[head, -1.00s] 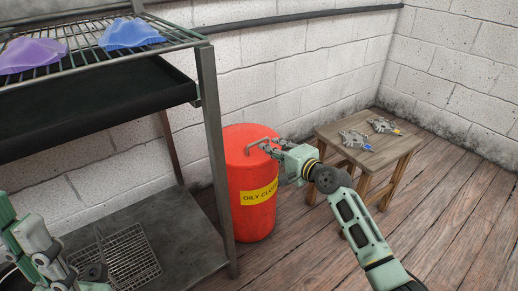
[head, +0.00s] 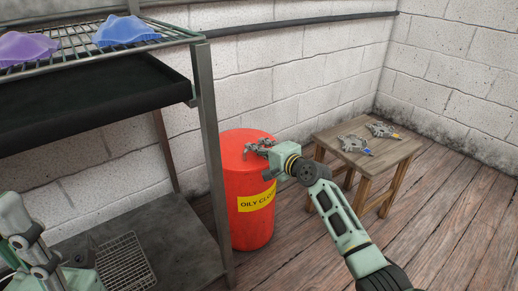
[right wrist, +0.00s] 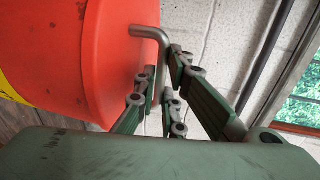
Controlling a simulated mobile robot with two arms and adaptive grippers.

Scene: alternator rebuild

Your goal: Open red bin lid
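The red bin (head: 240,185) stands on the wooden floor with a yellow "OILY CLO..." label (head: 257,200); its lid appears closed. My right gripper (head: 258,148) is at the top of the bin, over the lid and its handle. In the right wrist view, the bent metal handle (right wrist: 158,48) rises from the red bin (right wrist: 75,50) and passes between the fingers of my right gripper (right wrist: 161,85), which are close together on it.
A metal rack (head: 213,165) stands left of the bin, with a black tray (head: 95,105) and purple (head: 25,47) and blue (head: 125,30) cloths above. A wooden stool (head: 385,160) with metal parts stands right of the bin.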

